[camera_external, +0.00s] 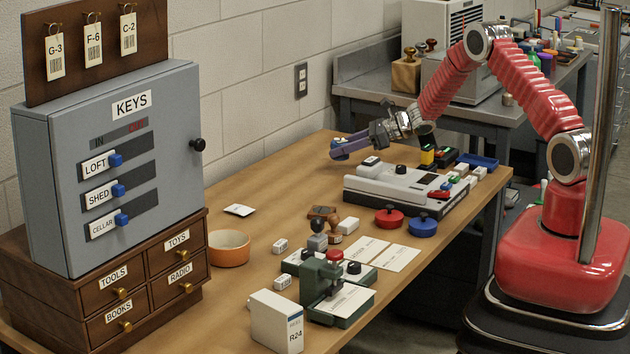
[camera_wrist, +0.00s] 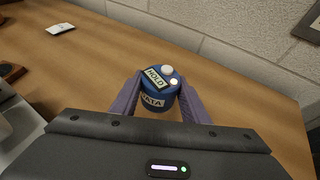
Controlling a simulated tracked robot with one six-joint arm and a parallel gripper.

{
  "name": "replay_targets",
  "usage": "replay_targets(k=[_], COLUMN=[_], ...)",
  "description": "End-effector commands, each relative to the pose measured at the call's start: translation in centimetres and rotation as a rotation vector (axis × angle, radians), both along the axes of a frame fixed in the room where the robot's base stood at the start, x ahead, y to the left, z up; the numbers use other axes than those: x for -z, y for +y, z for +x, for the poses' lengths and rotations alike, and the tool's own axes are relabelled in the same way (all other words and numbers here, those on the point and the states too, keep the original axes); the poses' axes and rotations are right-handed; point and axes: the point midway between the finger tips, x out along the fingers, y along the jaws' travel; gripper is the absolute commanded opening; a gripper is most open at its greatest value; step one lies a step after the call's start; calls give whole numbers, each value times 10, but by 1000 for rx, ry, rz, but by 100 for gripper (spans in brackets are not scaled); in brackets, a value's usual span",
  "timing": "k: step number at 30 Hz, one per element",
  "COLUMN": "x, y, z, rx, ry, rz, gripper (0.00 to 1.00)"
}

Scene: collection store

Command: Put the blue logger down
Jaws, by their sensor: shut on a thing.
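The blue logger (camera_wrist: 157,101) is a short round blue body with pale labels reading HOLD and DATA and pale knobs on top. In the wrist view it sits between the two purple fingers of my gripper (camera_wrist: 158,84), which is shut on it. In the external view my gripper (camera_external: 339,149) is near the back edge of the table (camera_external: 272,178), close to the wall, left of and behind the grey-white machine.
The grey-white machine (camera_external: 400,194) stands right below my arm. Red (camera_external: 389,219) and blue (camera_external: 422,227) round tins sit in front of it. A white card (camera_external: 239,210) and an orange bowl (camera_external: 229,249) lie left. Bare wood surrounds the logger in the wrist view.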

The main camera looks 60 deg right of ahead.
Motion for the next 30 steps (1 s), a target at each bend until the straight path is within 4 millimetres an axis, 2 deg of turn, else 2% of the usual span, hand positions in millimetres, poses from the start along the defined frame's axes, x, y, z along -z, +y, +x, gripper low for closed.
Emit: replay_targets(k=[9, 22, 23, 30], x=[34, 39, 38, 38], y=[0, 0, 0, 0], z=[0, 0, 0, 0], rx=[0, 0, 0, 0], ry=[2, 0, 0, 0], rz=[2, 1, 1, 1], gripper=[17, 17, 43, 60])
